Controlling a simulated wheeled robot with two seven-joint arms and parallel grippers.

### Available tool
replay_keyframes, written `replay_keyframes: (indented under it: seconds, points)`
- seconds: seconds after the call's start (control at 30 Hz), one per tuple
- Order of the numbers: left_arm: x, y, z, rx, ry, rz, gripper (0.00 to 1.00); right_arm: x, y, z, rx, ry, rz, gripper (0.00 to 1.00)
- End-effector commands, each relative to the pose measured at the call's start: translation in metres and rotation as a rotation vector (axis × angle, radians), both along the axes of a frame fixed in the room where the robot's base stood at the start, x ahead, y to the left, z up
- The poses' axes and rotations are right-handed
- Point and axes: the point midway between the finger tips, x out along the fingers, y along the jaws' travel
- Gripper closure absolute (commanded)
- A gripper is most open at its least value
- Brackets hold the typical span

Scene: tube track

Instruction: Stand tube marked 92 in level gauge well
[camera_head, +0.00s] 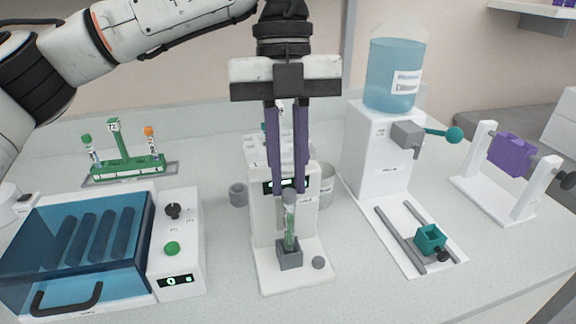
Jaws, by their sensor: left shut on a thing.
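My left gripper (287,190) points straight down in the middle of the head view. Its purple fingers are shut on the top of a clear tube (290,222) with green marks on its label. The tube is upright. Its lower end is at the small grey square well (289,257) on the white base of the level gauge (265,262); I cannot tell whether it rests on the bottom. The number on the tube is too small to read. A display on the gauge is partly hidden behind the fingers. My right gripper is not in view.
A green rack (125,168) with two capped tubes stands at the back left. A blue-lidded machine (78,248) is at the front left. A dispenser with a blue bottle (392,85) and a teal holder (430,238) stands right of the gauge. A purple roller stand (510,152) is far right.

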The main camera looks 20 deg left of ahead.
Motion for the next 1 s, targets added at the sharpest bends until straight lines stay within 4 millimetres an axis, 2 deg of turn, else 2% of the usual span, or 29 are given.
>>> replay_keyframes:
  seconds: [0.57,1.0]
  points:
    - [0.000,0.000,-0.006,0.000,0.001,0.000,1.00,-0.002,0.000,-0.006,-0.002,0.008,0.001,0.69]
    - [0.000,0.000,-0.017,-0.001,0.001,0.001,1.00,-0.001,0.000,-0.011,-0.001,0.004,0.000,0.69]
